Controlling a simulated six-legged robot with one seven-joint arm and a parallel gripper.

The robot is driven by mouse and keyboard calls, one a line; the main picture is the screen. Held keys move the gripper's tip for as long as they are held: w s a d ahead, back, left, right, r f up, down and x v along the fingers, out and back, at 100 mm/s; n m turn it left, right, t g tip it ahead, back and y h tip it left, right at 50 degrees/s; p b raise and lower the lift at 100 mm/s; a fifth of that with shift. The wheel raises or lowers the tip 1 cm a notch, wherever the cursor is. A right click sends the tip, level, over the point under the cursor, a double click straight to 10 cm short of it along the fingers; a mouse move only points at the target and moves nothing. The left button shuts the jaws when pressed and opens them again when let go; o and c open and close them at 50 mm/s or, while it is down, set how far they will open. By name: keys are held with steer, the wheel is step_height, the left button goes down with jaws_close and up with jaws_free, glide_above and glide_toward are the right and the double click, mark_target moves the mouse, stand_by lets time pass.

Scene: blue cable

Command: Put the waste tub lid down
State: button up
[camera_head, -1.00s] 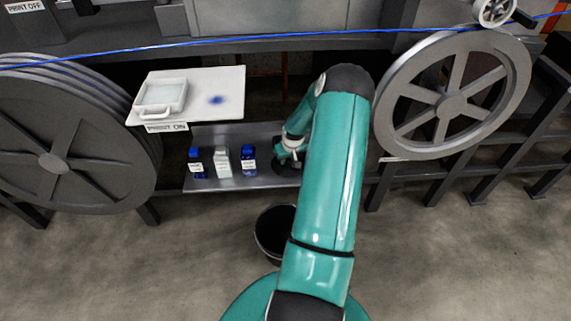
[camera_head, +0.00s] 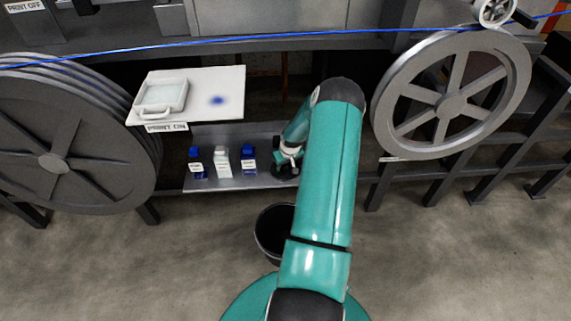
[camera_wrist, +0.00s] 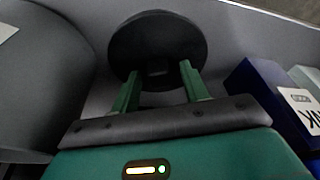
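The waste tub lid (camera_wrist: 157,38) is a dark round disc with a small knob (camera_wrist: 157,68) in the wrist view. It appears to rest flat on the grey metal shelf. My gripper (camera_wrist: 160,72) has its two green fingers spread, with the knob between their tips and gaps on both sides. In the head view my gripper (camera_head: 287,161) is at the right part of the shelf, partly hidden by my arm, and the lid is hard to make out there. The black waste tub (camera_head: 272,232) stands uncovered on the floor below, partly behind my arm.
A white board (camera_head: 225,85) with a tray (camera_head: 161,97) is above.

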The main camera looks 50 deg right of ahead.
mark_target(289, 175)
steer(key=shift+r, duration=0.15)
steer(key=shift+r, duration=0.3)
steer(key=v, duration=1.1)
steer(key=shift+r, duration=0.2)
steer(key=shift+s, duration=0.1)
